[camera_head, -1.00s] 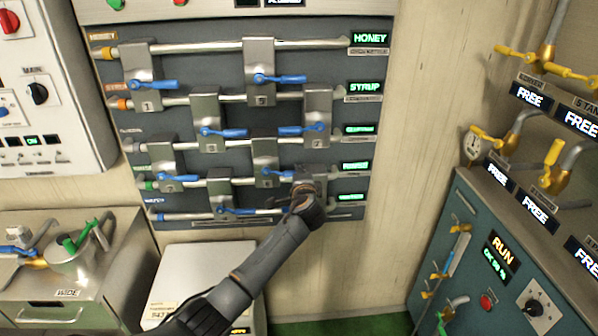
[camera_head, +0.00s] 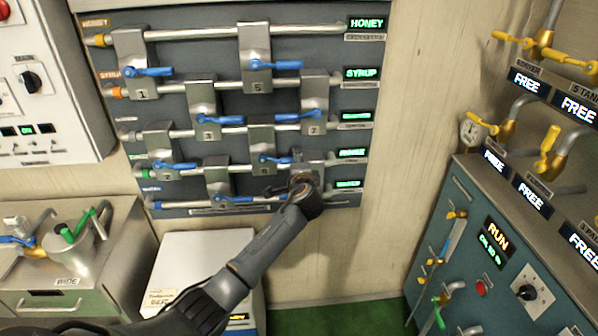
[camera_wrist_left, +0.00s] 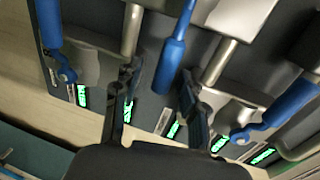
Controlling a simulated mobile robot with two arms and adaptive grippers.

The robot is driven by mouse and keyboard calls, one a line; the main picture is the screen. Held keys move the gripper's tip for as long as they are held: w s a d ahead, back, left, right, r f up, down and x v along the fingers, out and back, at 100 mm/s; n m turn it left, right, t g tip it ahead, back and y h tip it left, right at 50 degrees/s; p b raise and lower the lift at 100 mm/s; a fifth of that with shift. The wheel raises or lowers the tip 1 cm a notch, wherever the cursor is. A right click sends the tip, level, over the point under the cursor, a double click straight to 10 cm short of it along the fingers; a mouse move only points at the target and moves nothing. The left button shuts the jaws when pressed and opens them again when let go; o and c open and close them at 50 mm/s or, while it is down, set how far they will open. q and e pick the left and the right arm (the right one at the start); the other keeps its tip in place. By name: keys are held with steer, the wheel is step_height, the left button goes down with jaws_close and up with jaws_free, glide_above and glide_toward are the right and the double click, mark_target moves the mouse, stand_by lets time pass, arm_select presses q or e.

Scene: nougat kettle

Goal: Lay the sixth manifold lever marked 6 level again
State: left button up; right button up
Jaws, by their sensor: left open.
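The manifold panel carries metal blocks with blue lever handles. The block I take as number 6 (camera_head: 262,141) is in its lower middle, its figure small. Its blue lever (camera_head: 276,160) lies roughly level, pointing right. My left gripper (camera_head: 287,184) is at the panel's lower right, close by that lever; my own wrist partly hides the fingers. In the left wrist view, the open left gripper (camera_wrist_left: 156,98) has a finger on either side of a blue handle (camera_wrist_left: 172,55), apparently lever 6. I cannot tell whether it touches the handle. My right gripper is out of view.
Other blue levers surround it, such as lever 7 (camera_head: 300,117) above and a lower one (camera_head: 236,199). A metal block (camera_head: 311,165) stands right behind my wrist. A white box (camera_head: 205,262) is below. A teal cabinet (camera_head: 462,205) with yellow valves stands right.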

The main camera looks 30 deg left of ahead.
arm_select(q)
steer(key=v, duration=1.1)
steer(key=shift+s+d+f, duration=0.1)
steer(key=s+d+f+g+h, duration=0.15)
steer(key=s+f, duration=0.25)
steer(key=f, duration=0.9)
steer(key=s+f+n+g+h, duration=0.1)
steer(key=s+f+g+h, duration=0.3)
steer(key=f, duration=0.9)
steer(key=s+d+f+g, duration=0.1)
steer(key=s+f, duration=0.4)
steer(key=f, duration=0.8)
steer(key=s+f+n+g+h, duration=0.1)
steer(key=s+f, duration=0.6)
steer(key=s, duration=0.7)
steer(key=s+d+f+n+g+h, duration=0.1)
steer(key=s+f+n+g, duration=0.2)
steer(key=s+f, duration=0.5)
steer(key=s+d+f+n+g+h, duration=0.1)
steer(key=s+f+n, duration=0.3)
steer(key=s, duration=1.7)
step_height(320, 180, down, 4)
steer(key=shift+d+r+g+b, duration=0.1)
steer(key=shift+d+g+b, duration=0.1)
steer(key=shift+g+b, duration=0.25)
